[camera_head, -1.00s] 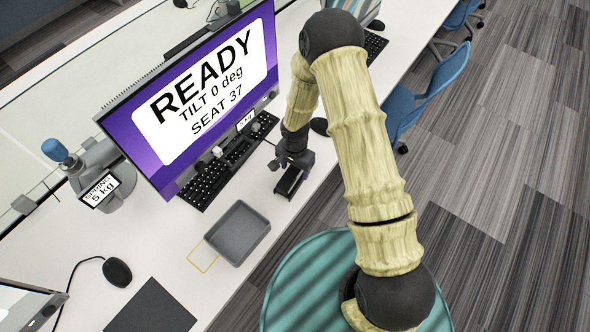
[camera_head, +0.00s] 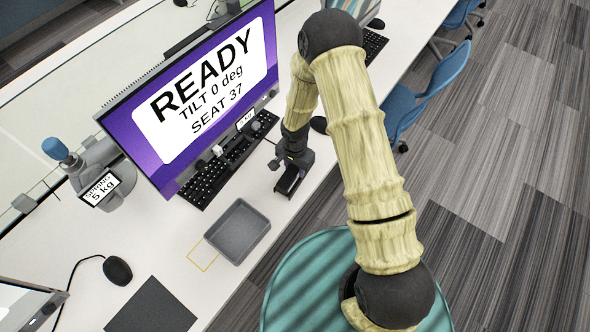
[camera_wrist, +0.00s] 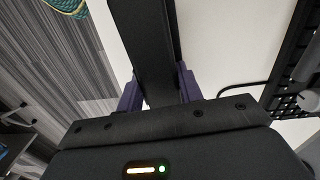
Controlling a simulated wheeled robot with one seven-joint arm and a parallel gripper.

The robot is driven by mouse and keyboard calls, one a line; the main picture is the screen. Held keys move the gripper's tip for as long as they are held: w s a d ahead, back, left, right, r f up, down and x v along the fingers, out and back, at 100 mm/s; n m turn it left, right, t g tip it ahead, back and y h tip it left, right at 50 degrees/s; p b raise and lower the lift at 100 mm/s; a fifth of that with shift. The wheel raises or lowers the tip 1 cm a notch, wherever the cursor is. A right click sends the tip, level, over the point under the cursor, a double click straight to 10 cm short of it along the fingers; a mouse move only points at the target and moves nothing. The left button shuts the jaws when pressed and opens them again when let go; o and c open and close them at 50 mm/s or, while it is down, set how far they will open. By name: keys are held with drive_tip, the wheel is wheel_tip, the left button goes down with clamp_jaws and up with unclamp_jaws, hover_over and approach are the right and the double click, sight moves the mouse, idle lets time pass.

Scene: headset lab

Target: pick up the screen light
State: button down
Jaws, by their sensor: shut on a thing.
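The screen light (camera_head: 289,183) is a long dark bar in front of the monitor, right of the keyboard. In the wrist view the black bar (camera_wrist: 153,45) runs away from me between two purple fingers. My gripper (camera_head: 291,164) is shut on it, with a finger against each side, and it also shows in the wrist view (camera_wrist: 158,90). Whether the bar touches the desk is hard to tell. The monitor (camera_head: 200,95) stands upright and reads READY, TILT 0 deg, SEAT 37.
A grey tray (camera_head: 237,231) sits beside a yellow outline (camera_head: 202,254). A keyboard (camera_head: 205,184), a mouse (camera_head: 117,271), a black mat (camera_head: 151,307) and a monitor arm labelled SPRING 5 kg (camera_head: 101,189) are nearby. A teal round seat (camera_head: 300,280) stands at the desk's front.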

drive_tip(key=shift+r, duration=0.2)
wheel_tip(320, 180, up, 10)
drive_tip(key=shift+f+b, duration=0.15)
drive_tip(key=shift+b, duration=0.45)
idle(0.6)
